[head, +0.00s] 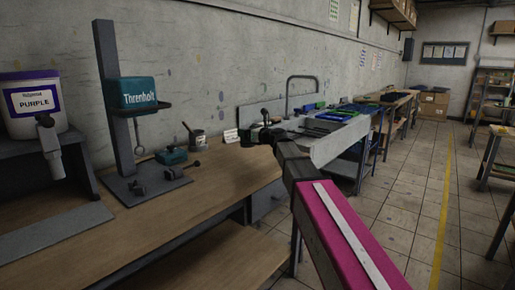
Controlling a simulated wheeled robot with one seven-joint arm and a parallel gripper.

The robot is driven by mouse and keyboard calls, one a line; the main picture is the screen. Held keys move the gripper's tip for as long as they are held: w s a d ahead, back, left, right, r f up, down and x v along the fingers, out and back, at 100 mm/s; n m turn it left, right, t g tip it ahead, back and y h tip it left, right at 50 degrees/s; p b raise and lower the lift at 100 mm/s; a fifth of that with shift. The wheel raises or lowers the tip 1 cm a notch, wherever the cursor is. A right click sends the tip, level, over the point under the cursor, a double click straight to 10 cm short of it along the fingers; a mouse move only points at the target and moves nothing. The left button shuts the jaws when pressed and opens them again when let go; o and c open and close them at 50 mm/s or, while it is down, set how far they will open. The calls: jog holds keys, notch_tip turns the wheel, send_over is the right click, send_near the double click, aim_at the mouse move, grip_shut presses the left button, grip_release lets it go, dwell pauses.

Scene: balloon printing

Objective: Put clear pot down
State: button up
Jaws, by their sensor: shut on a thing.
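My gripper (267,132) is at the end of my arm, above the right part of the wooden bench (232,174) near the sink. It is small and dark in the head view, and seems shut on the clear pot. The pot itself cannot be made out against the gripper and the background. A small pot (197,143) with a stick in it stands on the bench to the left of my gripper, near the wall. A small white card (231,136) stands between that pot and my gripper.
A Threnholt press (137,95) stands on the bench, with a small teal item (172,156) beside it. A purple-labelled tub (33,104) sits on a dark stand at the left. A sink (335,140) lies behind my arm. The bench's front middle is clear.

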jog(key=shift+w+d+f, duration=0.35)
jog(key=shift+d+f, duration=0.5)
jog(key=shift+f, duration=0.35)
jog(key=shift+w+d+f, duration=0.4)
jog(key=shift+d+f, duration=0.45)
jog(key=shift+f, duration=0.4)
jog(key=shift+w+d+f, duration=0.35)
jog(key=shift+d+f, duration=0.5)
jog(key=shift+f, duration=0.35)
jog(key=shift+f, duration=0.1)
jog(key=o, duration=1.1)
jog(key=shift+s+d, duration=0.2)
jog(key=v, duration=1.1)
jog(key=shift+s+d, duration=0.15)
jog(key=shift+d, duration=0.05)
